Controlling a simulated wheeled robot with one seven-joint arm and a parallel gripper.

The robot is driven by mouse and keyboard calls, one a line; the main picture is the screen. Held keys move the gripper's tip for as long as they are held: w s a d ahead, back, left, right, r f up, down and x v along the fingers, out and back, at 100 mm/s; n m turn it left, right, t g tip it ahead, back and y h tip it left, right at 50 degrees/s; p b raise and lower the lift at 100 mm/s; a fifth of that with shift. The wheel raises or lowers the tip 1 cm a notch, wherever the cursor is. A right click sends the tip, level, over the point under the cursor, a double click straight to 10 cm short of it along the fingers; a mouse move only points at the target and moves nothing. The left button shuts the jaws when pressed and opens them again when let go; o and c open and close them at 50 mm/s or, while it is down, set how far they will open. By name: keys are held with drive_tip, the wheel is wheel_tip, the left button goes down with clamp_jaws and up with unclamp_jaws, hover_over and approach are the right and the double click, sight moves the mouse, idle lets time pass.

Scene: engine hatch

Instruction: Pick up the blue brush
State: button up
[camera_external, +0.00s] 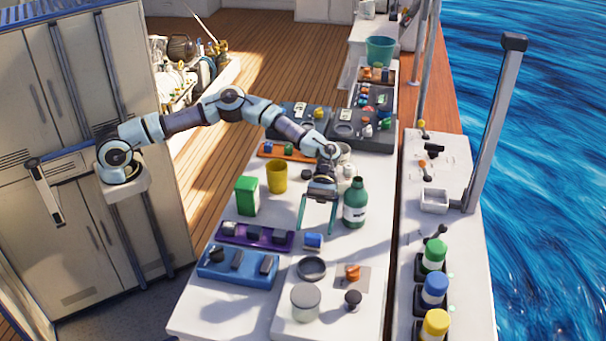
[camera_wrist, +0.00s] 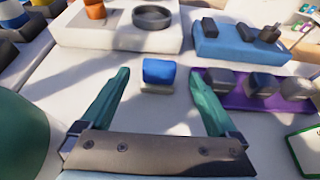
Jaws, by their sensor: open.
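The blue brush (camera_external: 313,241) is a small block with a blue top and a pale lower part. It lies on the white table just right of the purple tray. In the wrist view the brush (camera_wrist: 158,74) sits between and beyond the two green fingers, apart from both. My gripper (camera_external: 318,229) is open and empty, with its fingers pointing down above the table close to the brush. In the wrist view my gripper (camera_wrist: 160,78) shows both fingers spread wide.
The purple tray (camera_external: 229,239) and blue tray (camera_external: 238,277) hold dark blocks. A green bottle (camera_external: 355,203) stands close right of my gripper. A yellow cup (camera_external: 277,177) and green box (camera_external: 246,196) stand left. A white board (camera_external: 326,323) lies in front, with a dark ring (camera_external: 312,268).

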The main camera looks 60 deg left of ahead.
sight(312, 243)
drive_tip(key=p+x, duration=0.2)
drive_tip(key=x, duration=0.4)
drive_tip(key=shift+s+d+f+p, duration=0.1)
drive_tip(key=shift+s+d+p, duration=0.15)
drive_tip(key=shift+d+p, duration=0.05)
drive_tip(key=shift+s+d+f, duration=0.2)
drive_tip(key=shift+d+f, duration=0.05)
drive_tip(key=c, duration=1.5)
